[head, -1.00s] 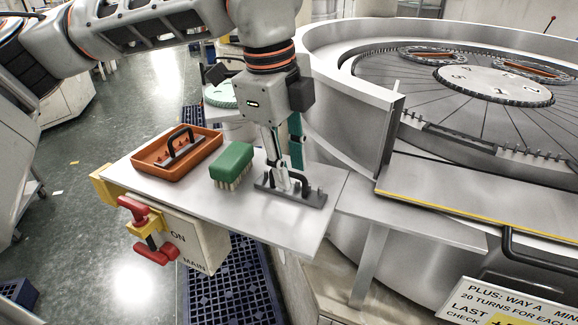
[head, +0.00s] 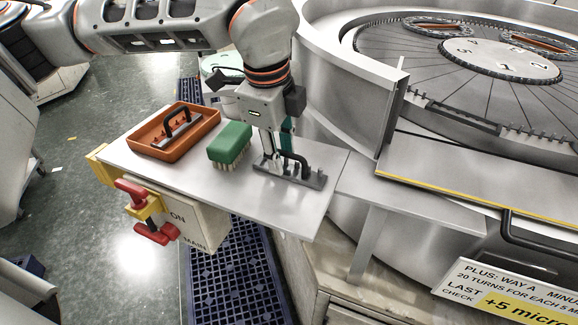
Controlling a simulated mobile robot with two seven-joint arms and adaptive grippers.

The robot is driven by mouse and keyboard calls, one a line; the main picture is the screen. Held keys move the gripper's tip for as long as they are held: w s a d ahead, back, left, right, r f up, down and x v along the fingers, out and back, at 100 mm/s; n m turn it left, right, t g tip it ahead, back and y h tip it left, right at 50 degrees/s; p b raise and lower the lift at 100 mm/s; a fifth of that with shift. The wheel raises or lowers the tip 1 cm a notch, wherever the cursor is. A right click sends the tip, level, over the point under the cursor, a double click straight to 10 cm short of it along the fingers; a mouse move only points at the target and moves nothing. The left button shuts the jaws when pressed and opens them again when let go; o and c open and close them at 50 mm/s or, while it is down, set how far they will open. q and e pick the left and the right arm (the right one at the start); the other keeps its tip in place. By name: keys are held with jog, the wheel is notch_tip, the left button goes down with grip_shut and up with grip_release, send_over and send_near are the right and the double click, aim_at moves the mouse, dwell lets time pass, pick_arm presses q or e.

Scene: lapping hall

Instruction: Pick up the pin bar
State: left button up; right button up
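The pin bar (head: 313,180), a dark grey bar with short upright pins and a black arched handle, lies on the right part of the pale side shelf (head: 220,195). My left gripper (head: 272,163) points down at the bar, its fingertips by the left part of the handle. The fingers overlap the handle and partly hide it, so I cannot tell whether they are closed on it. The bar appears to rest on the shelf. A second, lighter bar with a black handle (head: 182,130) lies in an orange tray (head: 160,150) at the left. My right gripper is not in view.
A green brush (head: 230,142) stands between the tray and the pin bar, close to my gripper. A red and yellow switch (head: 145,210) sits under the shelf's left front edge. The large round lapping machine (head: 455,95) fills the right. The shelf's front is clear.

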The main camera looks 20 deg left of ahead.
pick_arm(q)
grip_shut()
jog(key=shift+r, duration=0.1)
